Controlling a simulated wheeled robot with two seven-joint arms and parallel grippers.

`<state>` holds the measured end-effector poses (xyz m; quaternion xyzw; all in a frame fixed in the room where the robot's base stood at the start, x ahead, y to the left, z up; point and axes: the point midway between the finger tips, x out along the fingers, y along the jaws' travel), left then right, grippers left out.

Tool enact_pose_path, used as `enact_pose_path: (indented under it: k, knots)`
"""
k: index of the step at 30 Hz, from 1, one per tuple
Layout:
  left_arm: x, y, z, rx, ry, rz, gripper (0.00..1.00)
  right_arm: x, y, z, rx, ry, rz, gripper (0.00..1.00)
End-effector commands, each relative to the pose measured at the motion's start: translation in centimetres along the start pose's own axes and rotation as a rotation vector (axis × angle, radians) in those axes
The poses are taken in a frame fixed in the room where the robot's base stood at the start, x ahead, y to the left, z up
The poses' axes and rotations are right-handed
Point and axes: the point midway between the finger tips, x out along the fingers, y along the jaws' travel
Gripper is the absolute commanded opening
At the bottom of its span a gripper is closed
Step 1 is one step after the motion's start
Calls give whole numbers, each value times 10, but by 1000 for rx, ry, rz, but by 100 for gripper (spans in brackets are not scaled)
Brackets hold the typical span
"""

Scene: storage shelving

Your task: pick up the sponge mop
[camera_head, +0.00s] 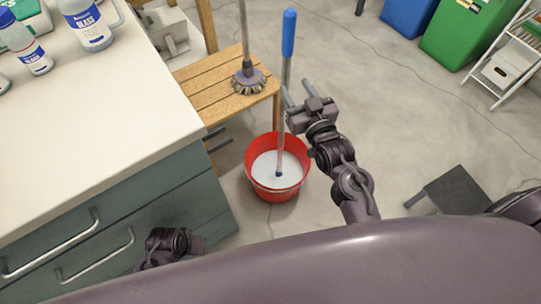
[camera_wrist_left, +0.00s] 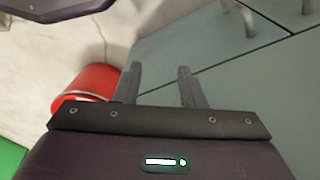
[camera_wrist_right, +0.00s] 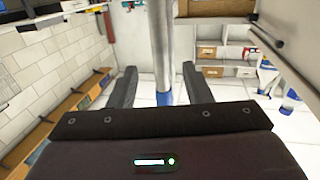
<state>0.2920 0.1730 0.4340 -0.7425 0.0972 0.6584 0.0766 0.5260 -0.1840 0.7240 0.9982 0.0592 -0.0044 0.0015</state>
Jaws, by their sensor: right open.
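The sponge mop has a grey pole (camera_head: 281,125) with a blue grip (camera_head: 288,32) at the top. It stands nearly upright in a red bucket (camera_head: 248,170) of whitish liquid, its lower end hidden. My right gripper (camera_head: 296,93) is open beside the upper pole. In the right wrist view the pole (camera_wrist_right: 162,50) lies between the spread fingers (camera_wrist_right: 158,82); I cannot tell whether they touch it. My left gripper is open and empty near the drawers in the left wrist view (camera_wrist_left: 158,80); its arm shows low in the head view.
A counter (camera_head: 110,110) with bottles and drawers fills the left. A wooden bench (camera_head: 195,72) beside it carries a round brush (camera_head: 249,82) on a pole. Blue and green bins (camera_head: 465,30) and a white rack stand at upper right. A dark stool (camera_head: 458,188) is at right.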

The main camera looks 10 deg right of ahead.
Motion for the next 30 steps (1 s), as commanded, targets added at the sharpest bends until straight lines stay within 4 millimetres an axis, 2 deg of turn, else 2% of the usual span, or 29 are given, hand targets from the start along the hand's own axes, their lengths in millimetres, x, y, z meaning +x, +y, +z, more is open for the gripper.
enact_pose_path:
  k: [11,18,27,28,30]
  knots:
    - [-8,2,-2,3,-2,3,36,38,0,-4,1,9,2,45]
    - [-16,4,-1,6,-10,6,36,72,-1,-5,1,7,2,45]
    - [-21,5,0,7,-15,8,36,77,-2,-5,0,5,1,45]
    - [-21,5,0,7,-14,8,36,77,-1,-5,0,5,1,43]
    - [-21,5,-1,7,-13,7,36,77,-2,-5,0,5,1,34]
